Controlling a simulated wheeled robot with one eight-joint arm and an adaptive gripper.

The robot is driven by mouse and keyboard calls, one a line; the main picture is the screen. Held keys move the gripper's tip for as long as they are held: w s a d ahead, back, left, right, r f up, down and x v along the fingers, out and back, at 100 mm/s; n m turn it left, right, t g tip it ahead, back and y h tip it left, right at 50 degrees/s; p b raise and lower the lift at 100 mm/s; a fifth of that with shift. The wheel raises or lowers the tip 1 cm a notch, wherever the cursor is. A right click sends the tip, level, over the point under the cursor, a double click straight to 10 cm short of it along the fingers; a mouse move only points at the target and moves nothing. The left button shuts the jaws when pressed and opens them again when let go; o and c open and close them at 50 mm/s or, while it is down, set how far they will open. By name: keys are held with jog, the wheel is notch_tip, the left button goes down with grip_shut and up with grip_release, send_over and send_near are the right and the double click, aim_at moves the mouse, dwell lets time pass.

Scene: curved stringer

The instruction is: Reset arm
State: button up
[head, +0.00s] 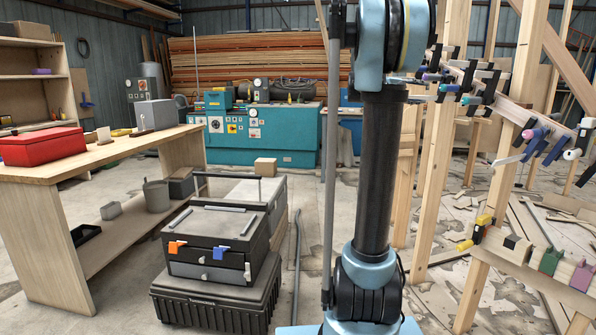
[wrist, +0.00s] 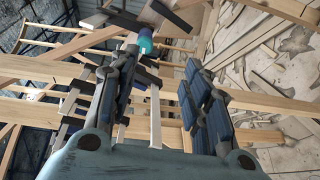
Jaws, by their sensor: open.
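My gripper (wrist: 155,82) shows in the wrist view with its two dark fingers spread apart and nothing between the pads. A clamp with a teal handle (wrist: 146,40) shows beyond the fingertips; I cannot tell the exact gap to it. In the head view my arm stands upright right of the middle, with pale blue joints and a dark link. My gripper cannot be made out in the head view.
Wooden posts (head: 479,185) with a row of clamps (head: 535,134) stand at the right, above scattered planks. A workbench (head: 60,172) with a red toolbox (head: 42,146) is at the left. A teal machine (head: 290,138) stands behind.

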jog(key=s+a+f+y, duration=0.5)
jog(key=s+a+f, duration=0.6)
jog(key=f, duration=0.4)
jog(key=s+a+f+m+y, duration=0.1)
jog(key=s+a+f+y, duration=0.5)
jog(key=s+a+f, duration=0.6)
jog(key=s+a+f+g+y, duration=0.1)
jog(key=s+a+f+y, duration=0.5)
jog(key=s+a+f, duration=0.6)
jog(key=s+f, duration=0.3)
jog(key=f, duration=0.2)
jog(key=shift+a+f+m, duration=0.25)
jog(key=shift+f+m, duration=0.1)
jog(key=shift+m, duration=0.05)
jog(key=shift+c, duration=1.3)
jog(key=shift+d, duration=0.15)
